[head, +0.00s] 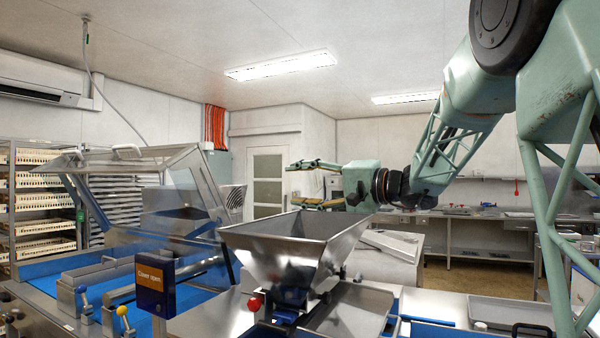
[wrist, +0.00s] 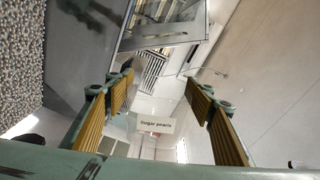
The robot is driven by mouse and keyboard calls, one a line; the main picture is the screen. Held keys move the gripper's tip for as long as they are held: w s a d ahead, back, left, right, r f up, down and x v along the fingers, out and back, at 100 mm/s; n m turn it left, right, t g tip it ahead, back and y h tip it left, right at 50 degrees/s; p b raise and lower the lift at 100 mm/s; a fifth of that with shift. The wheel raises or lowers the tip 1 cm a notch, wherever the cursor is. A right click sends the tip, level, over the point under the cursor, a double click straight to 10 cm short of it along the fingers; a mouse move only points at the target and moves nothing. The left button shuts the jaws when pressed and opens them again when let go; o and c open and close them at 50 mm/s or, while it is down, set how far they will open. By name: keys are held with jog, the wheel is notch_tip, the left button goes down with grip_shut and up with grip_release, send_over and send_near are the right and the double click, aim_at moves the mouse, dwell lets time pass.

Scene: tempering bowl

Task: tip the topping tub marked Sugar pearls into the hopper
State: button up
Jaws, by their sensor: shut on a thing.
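A label reading "Sugar pearls" (wrist: 155,124) shows between my fingers in the wrist view. It is on a see-through tub whose outline is faint. My gripper (head: 305,184) is shut on this tub, with its two fingers apart around it, and points left above the hopper (head: 290,257). The hopper is a steel funnel with a wide square mouth. In the head view the tub is hardly visible. Small pale grains (wrist: 30,60) fill the left edge of the wrist view beside a grey surface; I cannot tell whether they lie in the hopper or the tub.
A dark blue sign (head: 155,285) stands in front of the hopper's left side. A raised clear cover (head: 150,190) stands over the blue belt at the left. A steel tray (head: 510,312) lies at the right front. The air around my gripper looks clear.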

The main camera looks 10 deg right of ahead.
aim_at(299, 196)
jog(key=shift+s+f+n+g+y, duration=0.25)
jog(key=shift+f+g+y, duration=0.1)
jog(key=shift+f, duration=0.45)
jog(key=shift+s+f+n+g+y, duration=0.25)
jog(key=shift+f+g, duration=0.1)
jog(key=shift+f, duration=0.45)
jog(key=shift+w+d+r+m+p, duration=0.1)
jog(key=shift+w+r+m+p, duration=0.1)
jog(key=shift+m+p, duration=0.15)
jog(key=shift+w+d+r+m+p, duration=0.15)
jog(key=shift+m+p, duration=0.4)
jog(key=shift+p, duration=0.5)
jog(key=m+p, duration=0.1)
jog(key=p, duration=0.2)
jog(key=m+p, duration=0.1)
jog(key=p, duration=0.2)
jog(key=shift+w+d, duration=0.3)
jog(key=shift+w, duration=0.05)
jog(key=w+m+p, duration=0.1)
jog(key=m+p, duration=0.1)
jog(key=p, duration=0.3)
jog(key=d+r+m+p, duration=0.1)
jog(key=m+p, duration=0.1)
jog(key=p, duration=0.3)
jog(key=w+d+m+p, duration=0.1)
jog(key=m+p, duration=0.1)
jog(key=p, duration=0.4)
jog(key=shift+w+d+r, duration=0.15)
jog(key=shift+w+r, duration=0.2)
jog(key=shift+r, duration=0.05)
